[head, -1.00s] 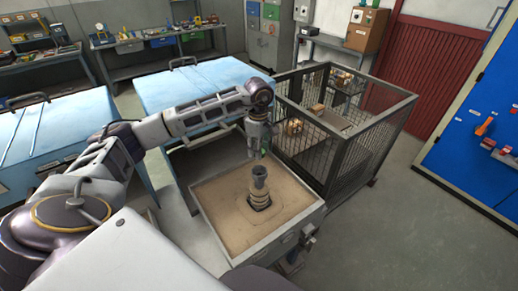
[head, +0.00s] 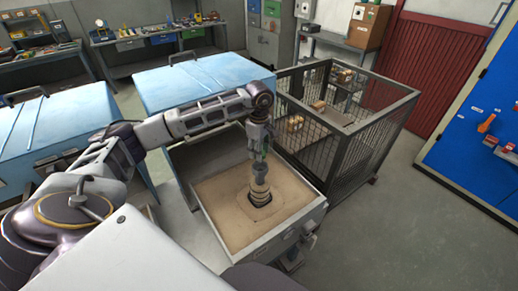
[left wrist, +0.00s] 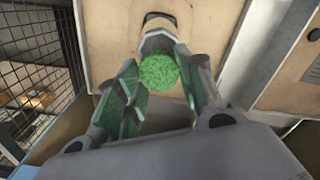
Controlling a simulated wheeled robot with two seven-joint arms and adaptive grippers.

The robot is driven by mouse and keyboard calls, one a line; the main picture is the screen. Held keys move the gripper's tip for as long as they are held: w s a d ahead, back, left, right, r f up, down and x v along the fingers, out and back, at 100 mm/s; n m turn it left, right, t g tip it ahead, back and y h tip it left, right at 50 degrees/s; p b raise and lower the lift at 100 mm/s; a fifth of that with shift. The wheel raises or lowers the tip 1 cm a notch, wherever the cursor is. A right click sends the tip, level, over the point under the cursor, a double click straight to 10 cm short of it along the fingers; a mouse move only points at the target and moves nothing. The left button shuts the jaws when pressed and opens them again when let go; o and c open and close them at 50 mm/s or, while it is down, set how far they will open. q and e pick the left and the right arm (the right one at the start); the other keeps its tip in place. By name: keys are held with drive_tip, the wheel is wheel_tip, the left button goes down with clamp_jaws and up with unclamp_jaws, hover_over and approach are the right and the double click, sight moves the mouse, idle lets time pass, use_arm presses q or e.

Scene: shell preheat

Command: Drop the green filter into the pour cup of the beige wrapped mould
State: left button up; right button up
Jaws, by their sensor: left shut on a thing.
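The beige wrapped mould (head: 260,193) stands upright in the sand of a square box. Its grey pour cup (left wrist: 157,42) opens toward my left gripper in the left wrist view. The green filter (left wrist: 158,72) is a round, rough-textured disc between the fingers of my left gripper (left wrist: 165,80), in front of the cup mouth. My left gripper (head: 260,158) is shut on it, directly over the cup in the head view. The filter hides most of the cup mouth, and I cannot tell whether it touches the rim. My right gripper is not in view.
The sand box (head: 228,250) has a raised metal rim around the mould. A wire mesh cage (head: 345,130) stands close behind it on the right. Blue-topped units (head: 190,85) stand behind and to the left. Open floor lies at the right.

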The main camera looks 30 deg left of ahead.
sight(259, 170)
use_arm(q)
drive_tip(key=shift+f+b, duration=0.55)
drive_tip(key=shift+f, duration=0.6)
drive_tip(key=shift+f+b, duration=1)
drive_tip(key=shift+f, duration=0.4)
drive_tip(key=shift+b, duration=0.3)
drive_tip(key=o, duration=0.8)
drive_tip(key=shift+r, duration=6)
